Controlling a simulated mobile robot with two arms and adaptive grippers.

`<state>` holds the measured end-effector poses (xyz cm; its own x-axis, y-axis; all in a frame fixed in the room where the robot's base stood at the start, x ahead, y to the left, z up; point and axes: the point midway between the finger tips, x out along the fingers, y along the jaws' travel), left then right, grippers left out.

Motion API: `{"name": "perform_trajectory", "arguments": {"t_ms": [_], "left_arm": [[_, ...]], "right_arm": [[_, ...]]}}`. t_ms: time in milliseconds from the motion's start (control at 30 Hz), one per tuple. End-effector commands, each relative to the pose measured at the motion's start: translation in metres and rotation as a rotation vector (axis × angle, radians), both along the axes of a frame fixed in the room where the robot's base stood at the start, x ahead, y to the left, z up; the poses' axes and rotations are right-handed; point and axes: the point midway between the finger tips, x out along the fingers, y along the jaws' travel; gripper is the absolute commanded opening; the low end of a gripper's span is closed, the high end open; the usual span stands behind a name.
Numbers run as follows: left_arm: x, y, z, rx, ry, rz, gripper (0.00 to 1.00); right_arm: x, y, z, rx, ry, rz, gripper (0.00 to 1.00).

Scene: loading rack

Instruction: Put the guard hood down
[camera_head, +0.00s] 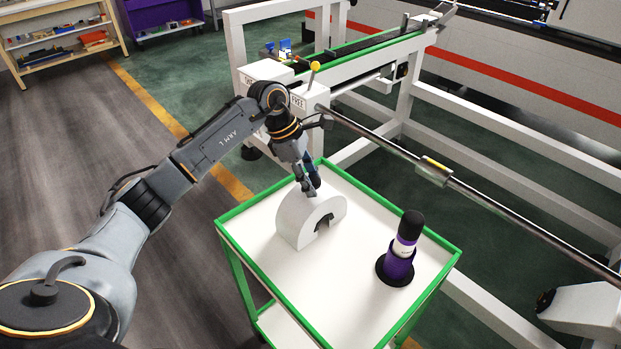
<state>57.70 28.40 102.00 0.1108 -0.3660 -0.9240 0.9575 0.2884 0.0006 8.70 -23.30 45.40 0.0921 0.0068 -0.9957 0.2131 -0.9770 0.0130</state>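The guard hood (296,216) is a white half-round arch with a dark opening on its front face. It stands upright on the white top of a green-edged cart (335,264), or very close above it. My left gripper (308,190) comes down from above at the crown of the hood, with its fingertips touching or nearly touching it. The fingers are small and dark, so I cannot tell whether they are closed on the hood. My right gripper is not in view.
A purple and black bottle (403,246) stands in a dark round holder on the cart's right side. The cart's front middle is clear.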

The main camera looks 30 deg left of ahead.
Motion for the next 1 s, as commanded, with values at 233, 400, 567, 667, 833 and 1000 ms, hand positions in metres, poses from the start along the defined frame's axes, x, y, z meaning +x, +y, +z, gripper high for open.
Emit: {"name": "perform_trajectory", "arguments": {"t_ms": [233, 400, 567, 667, 833, 1000], "left_arm": [[0.0, 0.0, 0.0, 0.0, 0.001, 0.0, 0.59], [0.0, 0.0, 0.002, 0.0, 0.001, 0.0, 0.59], [-0.001, 0.006, 0.014, 0.0, -0.004, 0.002, 0.59], [-0.003, 0.014, 0.032, 0.002, -0.005, 0.002, 0.59], [-0.007, 0.027, 0.067, 0.001, -0.005, 0.001, 0.59], [-0.011, 0.038, 0.095, 0.0, -0.001, 0.002, 0.59]], "right_arm": [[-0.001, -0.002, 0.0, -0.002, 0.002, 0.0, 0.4], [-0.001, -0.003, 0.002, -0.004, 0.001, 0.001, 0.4], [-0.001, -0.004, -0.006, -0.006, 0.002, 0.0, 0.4], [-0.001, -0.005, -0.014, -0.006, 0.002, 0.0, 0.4], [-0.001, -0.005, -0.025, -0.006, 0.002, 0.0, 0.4], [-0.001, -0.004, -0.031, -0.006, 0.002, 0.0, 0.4]]}}
